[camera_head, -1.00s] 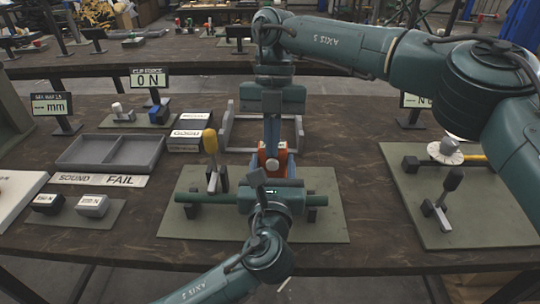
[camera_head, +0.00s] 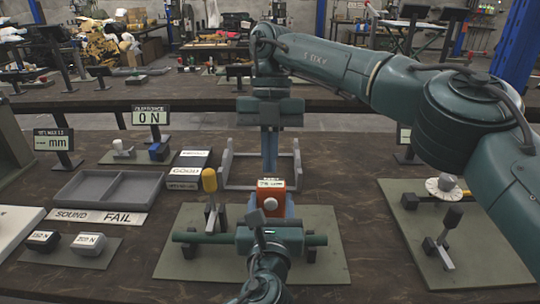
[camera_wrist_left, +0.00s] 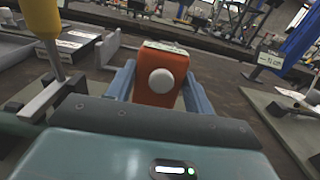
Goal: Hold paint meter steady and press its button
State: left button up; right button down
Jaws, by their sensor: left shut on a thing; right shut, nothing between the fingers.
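The paint meter (camera_head: 270,199) is a small orange-red box with a round white button on its front face and a lit display on top, too small to read surely. My left gripper (camera_head: 270,208) is shut on it, with a blue finger on each side. In the left wrist view the meter (camera_wrist_left: 158,90) is upright between the fingers, its button facing the camera. A green horizontal bar (camera_head: 190,237) runs behind my left gripper's body; contact with the meter is hidden. My right gripper (camera_head: 270,170) is shut and empty, pointing down behind and above the meter.
A yellow-handled clamp (camera_head: 210,182) stands close left of the meter on a green mat (camera_head: 185,265). A grey cradle (camera_head: 230,184) lies behind. A grey tray (camera_head: 105,190) is at left, and a second fixture mat (camera_head: 480,255) at right. Bare table lies between the mats.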

pick_arm(q)
jog(key=shift+a+f, duration=0.15)
jog(key=shift+f, duration=0.2)
jog(key=o, duration=0.8)
jog(key=shift+w, duration=0.1)
jog(key=o, duration=0.4)
jog(key=shift+r, duration=0.2)
